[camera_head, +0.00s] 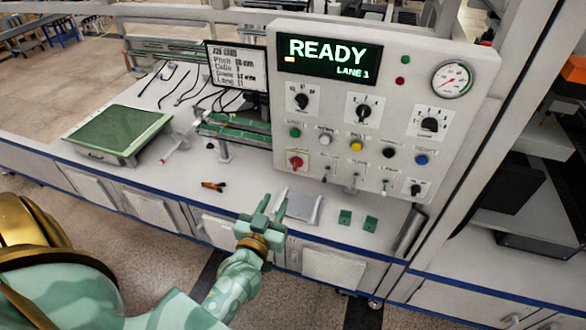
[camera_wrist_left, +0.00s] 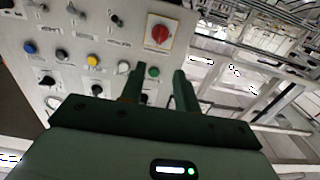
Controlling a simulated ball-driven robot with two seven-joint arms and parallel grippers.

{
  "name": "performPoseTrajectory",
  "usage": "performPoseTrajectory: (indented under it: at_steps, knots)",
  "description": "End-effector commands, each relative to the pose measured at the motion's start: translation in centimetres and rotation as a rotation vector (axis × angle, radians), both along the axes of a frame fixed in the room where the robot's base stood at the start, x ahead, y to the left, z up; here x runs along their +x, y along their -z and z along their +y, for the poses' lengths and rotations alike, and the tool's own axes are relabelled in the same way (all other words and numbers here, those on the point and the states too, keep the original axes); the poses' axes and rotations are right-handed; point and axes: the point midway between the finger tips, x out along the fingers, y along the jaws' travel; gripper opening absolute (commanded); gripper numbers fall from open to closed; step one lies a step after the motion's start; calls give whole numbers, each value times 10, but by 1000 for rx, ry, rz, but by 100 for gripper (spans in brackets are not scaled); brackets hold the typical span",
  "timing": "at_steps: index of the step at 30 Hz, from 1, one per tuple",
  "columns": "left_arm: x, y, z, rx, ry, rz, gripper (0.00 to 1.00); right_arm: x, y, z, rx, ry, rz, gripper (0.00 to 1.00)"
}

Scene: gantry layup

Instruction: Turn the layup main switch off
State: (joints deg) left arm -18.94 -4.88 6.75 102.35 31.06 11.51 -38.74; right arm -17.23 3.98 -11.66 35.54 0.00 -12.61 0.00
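The control panel (camera_head: 390,110) stands upright on the bench and its display (camera_head: 328,58) reads READY, LANE 1. The red rotary switch (camera_head: 296,160) on a pale plate sits at the panel's lower left; it also shows in the left wrist view (camera_wrist_left: 159,34). Its label is too small to read. My left gripper (camera_head: 274,205) is open and empty, in front of and below the red switch, apart from it. In the left wrist view its two fingers (camera_wrist_left: 158,88) stand apart with nothing between them. My right gripper is not in view.
Black knobs (camera_head: 363,112), coloured buttons (camera_head: 356,146) and small toggles share the panel. A pale flat pad (camera_head: 300,208), green blocks (camera_head: 345,217) and an orange-black tool (camera_head: 212,186) lie on the bench. A green mat (camera_head: 118,130) and a monitor (camera_head: 238,68) are further left.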

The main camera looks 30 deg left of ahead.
Motion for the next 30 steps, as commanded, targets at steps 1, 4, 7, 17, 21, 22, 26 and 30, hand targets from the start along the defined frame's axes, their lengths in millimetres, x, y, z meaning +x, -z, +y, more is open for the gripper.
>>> performPoseTrajectory:
  at_steps: [1, 4, 7, 17, 21, 22, 26, 30]
  knots:
    - [13, -1, 3, -1, 0, -4, 32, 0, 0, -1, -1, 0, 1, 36]
    - [38, -1, 9, 0, 0, -3, 32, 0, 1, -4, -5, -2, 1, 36]
    - [64, 0, 15, 0, 1, -3, 32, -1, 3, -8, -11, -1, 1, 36]
    - [122, 1, 29, 0, 2, 0, 32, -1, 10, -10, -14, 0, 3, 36]
    - [130, 0, 31, 0, 2, 0, 32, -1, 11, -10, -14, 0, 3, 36]
    - [131, 0, 31, 0, 2, 1, 32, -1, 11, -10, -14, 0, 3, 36]
    - [132, 0, 31, 0, 2, 1, 32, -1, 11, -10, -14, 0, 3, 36]
    - [131, 0, 31, 0, 2, 1, 23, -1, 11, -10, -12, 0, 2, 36]
